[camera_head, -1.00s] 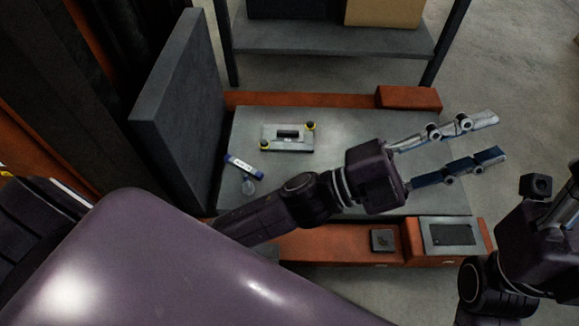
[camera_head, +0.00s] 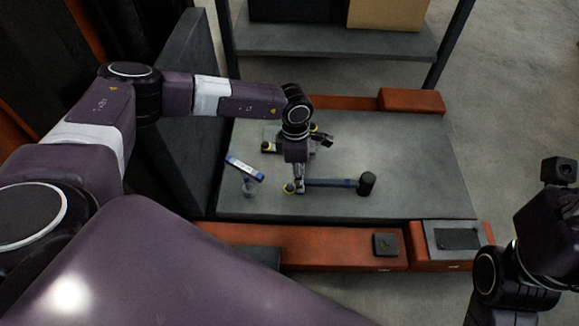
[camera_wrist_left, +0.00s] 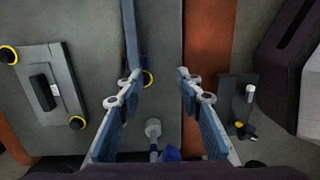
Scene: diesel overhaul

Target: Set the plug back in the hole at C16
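My left gripper (camera_head: 298,187) points down over the grey table, and its two fingers are open in the left wrist view (camera_wrist_left: 158,85). A small yellow-ringed dark piece, possibly the plug (camera_head: 289,188), lies by the fingertips; its yellow ring shows between the fingers (camera_wrist_left: 148,79), partly hidden. I cannot tell whether they touch. A grey plate with a dark handle and yellow-ringed corners (camera_wrist_left: 45,88) lies behind the gripper, partly covered by my arm in the head view (camera_head: 270,135). No C16 mark is readable. My right arm is at the right edge, its fingers out of view.
A hammer with blue handle and black head (camera_head: 367,184) lies right of the gripper. A blue-and-white labelled tube (camera_head: 244,167) and a clear piece (camera_head: 249,188) lie left. A dark upright panel (camera_head: 190,110) borders the table's left. The table's right is clear.

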